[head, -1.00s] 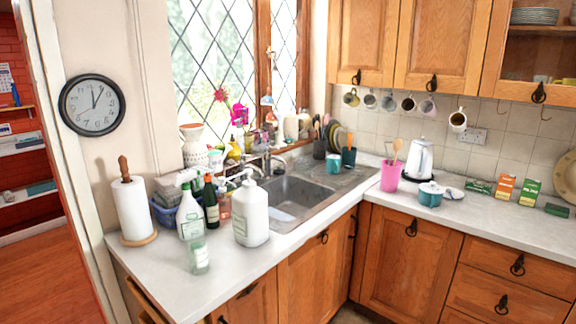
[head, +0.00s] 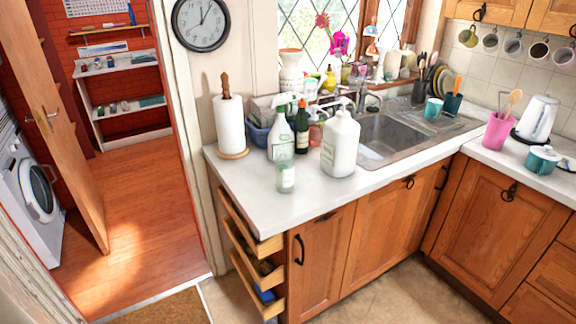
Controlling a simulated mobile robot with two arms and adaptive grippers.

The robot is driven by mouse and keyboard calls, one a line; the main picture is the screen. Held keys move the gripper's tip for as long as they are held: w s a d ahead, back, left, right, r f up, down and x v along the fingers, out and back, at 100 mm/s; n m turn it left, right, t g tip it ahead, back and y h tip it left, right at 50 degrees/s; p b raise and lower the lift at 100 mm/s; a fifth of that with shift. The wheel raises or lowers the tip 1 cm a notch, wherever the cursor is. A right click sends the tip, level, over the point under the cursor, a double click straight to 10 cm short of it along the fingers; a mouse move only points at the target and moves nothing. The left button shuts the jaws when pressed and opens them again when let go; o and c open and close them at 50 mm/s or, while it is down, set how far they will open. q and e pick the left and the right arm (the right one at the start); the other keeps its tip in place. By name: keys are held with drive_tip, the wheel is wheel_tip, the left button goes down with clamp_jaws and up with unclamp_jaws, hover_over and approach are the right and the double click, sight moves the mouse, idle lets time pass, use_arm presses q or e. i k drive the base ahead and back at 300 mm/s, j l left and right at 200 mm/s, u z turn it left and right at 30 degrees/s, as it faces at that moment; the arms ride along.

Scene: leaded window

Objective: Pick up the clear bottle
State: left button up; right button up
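The clear bottle (head: 286,177) stands upright on the white countertop (head: 240,172), near its front edge at the left end. It is small, greenish and see-through, with a pale label. A large white pump bottle (head: 341,145) stands close behind it to the right. A white spray bottle (head: 281,138) and a dark green bottle (head: 301,128) stand behind it. Neither of my grippers is in view.
A paper towel roll (head: 229,124) stands left of the bottles. The sink (head: 392,135) lies to the right. Open drawers (head: 262,245) jut out under the counter's left end. A doorway with wooden floor (head: 140,215) opens at left.

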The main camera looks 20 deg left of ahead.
sight(284, 154)
drive_tip(key=i+l+u, duration=0.15)
drive_tip(key=i+l, duration=0.2)
drive_tip(key=i+l+u, duration=0.15)
drive_tip(key=i+l, duration=0.15)
drive_tip(key=i+l+u, duration=0.15)
drive_tip(key=l, duration=0.35)
drive_tip(key=i+l+u, duration=0.15)
drive_tip(key=i+l, duration=0.2)
drive_tip(key=l, duration=0.15)
